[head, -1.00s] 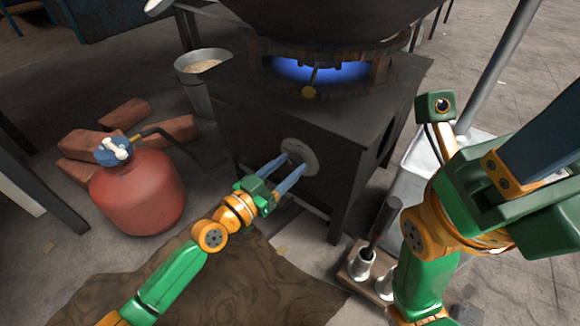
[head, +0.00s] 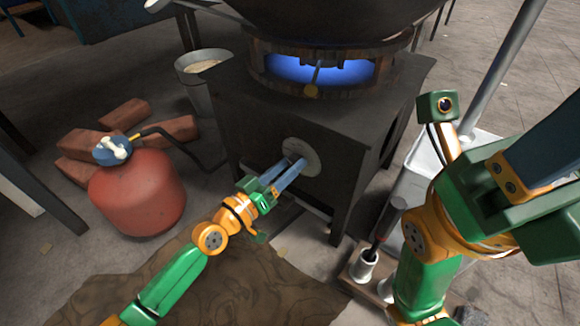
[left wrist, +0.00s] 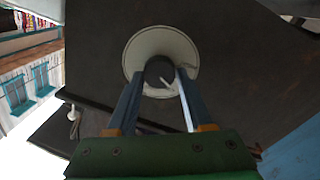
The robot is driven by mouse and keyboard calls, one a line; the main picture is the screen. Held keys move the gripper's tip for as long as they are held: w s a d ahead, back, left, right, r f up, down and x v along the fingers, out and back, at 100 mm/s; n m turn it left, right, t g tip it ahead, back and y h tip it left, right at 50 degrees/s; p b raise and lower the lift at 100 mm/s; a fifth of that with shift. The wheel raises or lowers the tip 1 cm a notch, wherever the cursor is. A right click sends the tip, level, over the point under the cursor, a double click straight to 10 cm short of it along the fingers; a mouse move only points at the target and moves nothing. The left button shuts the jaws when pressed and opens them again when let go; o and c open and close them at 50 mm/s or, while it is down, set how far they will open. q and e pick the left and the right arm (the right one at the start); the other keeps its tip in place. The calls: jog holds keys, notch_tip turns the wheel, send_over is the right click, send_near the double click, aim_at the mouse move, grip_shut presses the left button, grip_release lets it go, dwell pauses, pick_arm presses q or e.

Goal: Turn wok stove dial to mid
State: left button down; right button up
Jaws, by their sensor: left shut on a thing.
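The dark stove (head: 330,120) stands in the middle of the head view, with a blue flame (head: 318,70) in its burner under the wok (head: 330,18). A pale round plate (head: 303,152) is on its front face. In the left wrist view, the dark round dial (left wrist: 158,70) sits on that plate, with a white pointer mark slanting down and right. My left gripper (head: 288,172) is shut on the dial, one finger on each side. The fingers hide the dial in the head view. My right arm shows at the right; I cannot see its fingers.
A red gas tank (head: 138,195) with a hose stands left of the stove, near loose bricks (head: 90,150). A metal bucket (head: 200,72) is behind them. A holder with utensils (head: 365,268) stands at the stove's lower right. A brown cloth (head: 250,290) lies in front.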

pick_arm(q)
jog(key=shift+s+d+n, duration=0.1)
jog(key=shift+d+n, duration=0.05)
jog(key=shift+n, duration=0.5)
jog(key=shift+s+d+n, duration=0.1)
jog(key=shift+d+n, duration=0.05)
jog(key=shift+n, duration=0.5)
jog(key=shift+w, duration=0.1)
jog(key=shift+c, duration=1.4)
grip_release()
jog(key=shift+d+r, duration=0.1)
jog(key=shift+r, duration=0.05)
jog(key=v, duration=0.7)
jog(key=shift+r+p, duration=0.1)
jog(key=shift+p, duration=0.2)
